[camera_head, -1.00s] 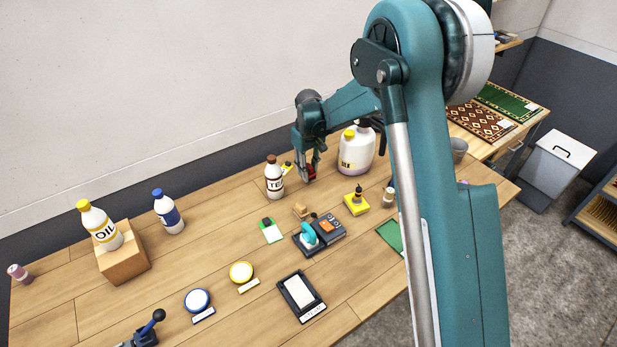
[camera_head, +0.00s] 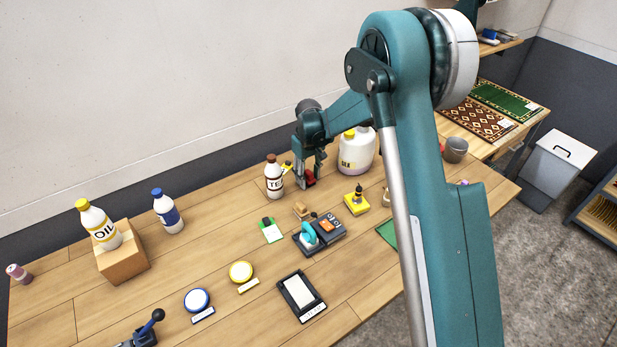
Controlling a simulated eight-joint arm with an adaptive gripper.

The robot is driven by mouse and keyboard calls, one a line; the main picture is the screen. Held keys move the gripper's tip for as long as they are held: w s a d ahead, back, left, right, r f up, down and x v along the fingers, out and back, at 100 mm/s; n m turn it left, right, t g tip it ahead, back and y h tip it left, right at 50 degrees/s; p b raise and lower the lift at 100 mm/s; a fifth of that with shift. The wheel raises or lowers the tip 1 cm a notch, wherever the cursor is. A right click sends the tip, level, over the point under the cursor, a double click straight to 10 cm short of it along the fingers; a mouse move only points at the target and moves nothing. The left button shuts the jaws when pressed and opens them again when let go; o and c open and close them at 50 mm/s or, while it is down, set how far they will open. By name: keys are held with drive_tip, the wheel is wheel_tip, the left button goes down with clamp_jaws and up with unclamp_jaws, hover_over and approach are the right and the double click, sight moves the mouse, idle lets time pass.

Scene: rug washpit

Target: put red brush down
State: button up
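The red brush (camera_head: 311,178) is a small red piece at the tip of my gripper (camera_head: 305,181), towards the back of the wooden table. My gripper points down and appears shut on the brush, though the fingers are small and partly hide it. The brush is low, close to the table top; I cannot tell whether it touches the wood.
A brown-capped bottle (camera_head: 274,178) stands just left of my gripper, and a white jug with a yellow cap (camera_head: 356,150) just right. A small yellow item (camera_head: 287,167) lies behind. A yellow block (camera_head: 356,201) and a teal-and-dark device (camera_head: 318,233) are nearer.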

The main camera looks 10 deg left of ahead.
sight(309, 172)
drive_tip(key=shift+r, duration=0.1)
idle(0.3)
wheel_tip(309, 172, up, 12)
drive_tip(key=shift+r+p, duration=0.1)
drive_tip(key=shift+p, duration=0.35)
idle(0.8)
